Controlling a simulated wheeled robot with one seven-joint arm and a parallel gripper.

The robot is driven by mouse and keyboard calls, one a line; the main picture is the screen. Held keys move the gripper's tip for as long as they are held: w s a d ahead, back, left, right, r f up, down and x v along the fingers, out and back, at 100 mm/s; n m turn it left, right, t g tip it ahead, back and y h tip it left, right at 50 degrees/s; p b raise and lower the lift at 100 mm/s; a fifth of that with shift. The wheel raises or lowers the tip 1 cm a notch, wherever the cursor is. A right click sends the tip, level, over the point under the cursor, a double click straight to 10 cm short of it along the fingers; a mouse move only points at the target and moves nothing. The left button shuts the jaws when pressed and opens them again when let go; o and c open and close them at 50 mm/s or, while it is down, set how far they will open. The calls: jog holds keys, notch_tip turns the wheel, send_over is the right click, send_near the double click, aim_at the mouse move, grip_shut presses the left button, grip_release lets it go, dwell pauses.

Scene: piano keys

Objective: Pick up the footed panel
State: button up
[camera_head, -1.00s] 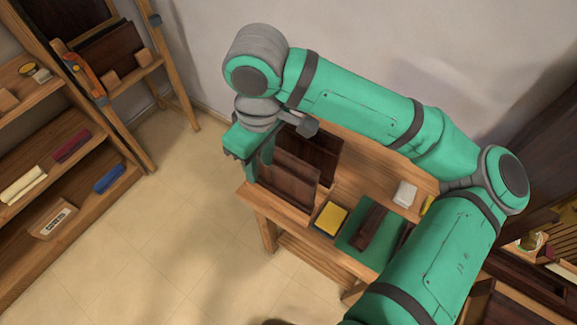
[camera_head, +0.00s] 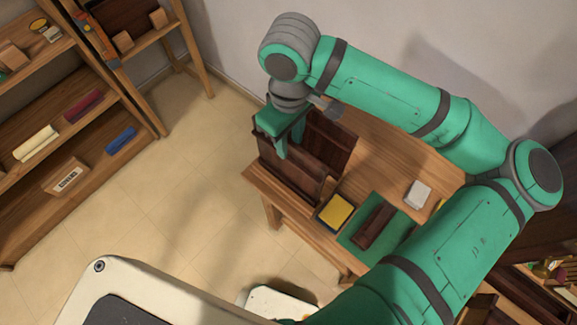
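Two dark brown wooden panels stand upright at the left end of the wooden table, a front one (camera_head: 294,181) and a rear one (camera_head: 332,143). I cannot make out feet on either, so I cannot tell which is the footed panel. My gripper (camera_head: 288,143) points down at the front panel's top edge, towards its left end. One green finger shows in front of that panel; the other seems to be behind it. The gap between fingers and panel is too small to judge. The panel's lower edge stays at the table top.
On the table (camera_head: 378,150) lie a yellow pad in a dark tray (camera_head: 335,212), a green mat (camera_head: 392,240) with a dark wooden piece (camera_head: 374,225), and a white block (camera_head: 418,193). A wooden shelf (camera_head: 140,158) stands at the left. The floor between is clear.

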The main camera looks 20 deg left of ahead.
send_over(288, 165)
jog(key=shift+w+a+f, duration=0.1)
jog(key=shift+w+f, duration=0.05)
jog(key=shift+f, duration=1.2)
jog(key=shift+w+f, duration=0.15)
jog(key=shift+f, duration=1.15)
grip_shut()
